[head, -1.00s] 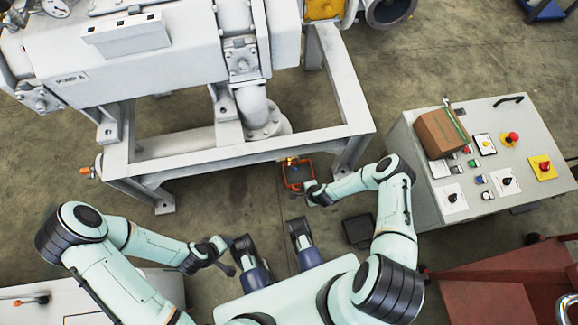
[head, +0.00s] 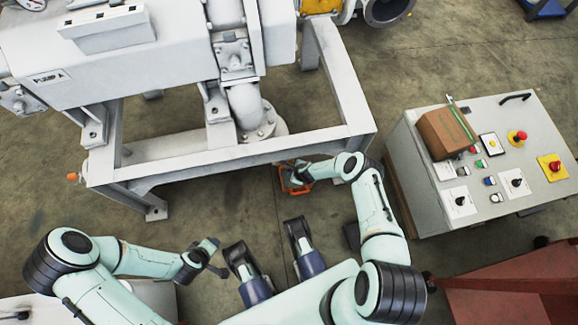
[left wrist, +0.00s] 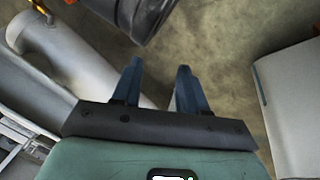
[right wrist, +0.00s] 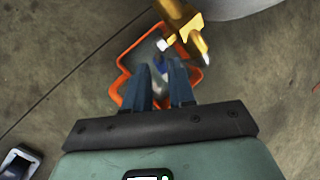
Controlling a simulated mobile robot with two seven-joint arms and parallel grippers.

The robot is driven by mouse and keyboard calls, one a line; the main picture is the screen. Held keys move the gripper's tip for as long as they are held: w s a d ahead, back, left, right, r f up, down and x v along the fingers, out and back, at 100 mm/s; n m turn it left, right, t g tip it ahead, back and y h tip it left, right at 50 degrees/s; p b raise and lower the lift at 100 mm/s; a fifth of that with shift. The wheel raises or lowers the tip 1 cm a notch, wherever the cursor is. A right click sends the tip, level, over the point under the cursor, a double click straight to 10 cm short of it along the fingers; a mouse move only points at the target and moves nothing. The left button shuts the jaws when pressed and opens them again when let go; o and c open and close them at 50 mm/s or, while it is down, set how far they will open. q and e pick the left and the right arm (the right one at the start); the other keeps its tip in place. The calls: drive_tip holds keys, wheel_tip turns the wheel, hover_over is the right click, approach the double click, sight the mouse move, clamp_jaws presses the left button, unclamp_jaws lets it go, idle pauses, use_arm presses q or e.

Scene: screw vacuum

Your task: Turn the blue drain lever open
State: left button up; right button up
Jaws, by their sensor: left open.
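In the right wrist view, a brass valve (right wrist: 183,22) sits above an orange-rimmed tray (right wrist: 122,90). In the head view my right gripper (head: 303,172) is over the tray (head: 283,182) at the frame's front edge, and hides the lever. My left gripper (left wrist: 157,64) is open and empty; in the head view it (head: 212,250) is over bare floor.
The pump's grey steel frame (head: 230,155) stands just beyond the tray. A control cabinet (head: 430,200) carrying a cardboard box (head: 446,132) is at the right. A red cart (head: 500,290) stands at the lower right. Open floor (head: 190,210) lies left of the tray.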

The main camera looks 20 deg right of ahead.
drive_tip(key=b+x, duration=0.2)
drive_tip(key=x, duration=0.2)
drive_tip(key=shift+f+b, duration=0.3)
drive_tip(key=shift+w+f, duration=0.15)
use_arm(q)
drive_tip(key=s+a+f+g, duration=0.1)
drive_tip(key=s+f+g, duration=0.1)
drive_tip(key=s+f, duration=0.3)
drive_tip(key=shift+s+f, duration=0.35)
drive_tip(key=shift+s, duration=0.45)
use_arm(e)
clamp_jaws()
